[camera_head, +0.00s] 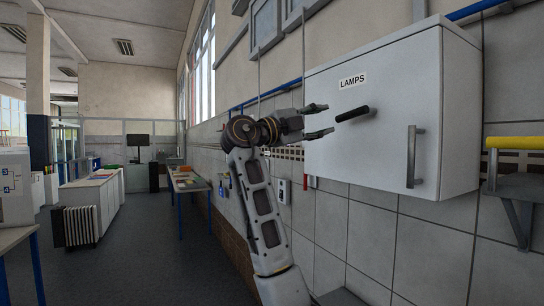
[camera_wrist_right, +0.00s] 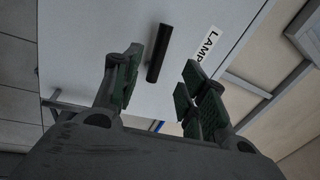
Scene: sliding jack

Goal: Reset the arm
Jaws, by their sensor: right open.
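My right gripper (camera_head: 322,121) is raised in front of the wall cabinet, just left of a black lever handle (camera_head: 354,114) on the door. The handle shows in the right wrist view (camera_wrist_right: 159,54) beyond the fingertips, between their lines, and nothing is between the fingers. The right gripper's fingers (camera_wrist_right: 157,88) are spread apart in that view. My right arm (camera_head: 258,205) reaches up from the bottom of the head view, bent at the wrist. My left gripper is not in view.
The white cabinet (camera_head: 380,155) labelled LAMPS has a vertical grey pull handle (camera_head: 412,156). A grey bracket shelf (camera_head: 517,195) with a yellow bar (camera_head: 514,142) sits at the right. A side table (camera_head: 185,180) stands along the wall further back.

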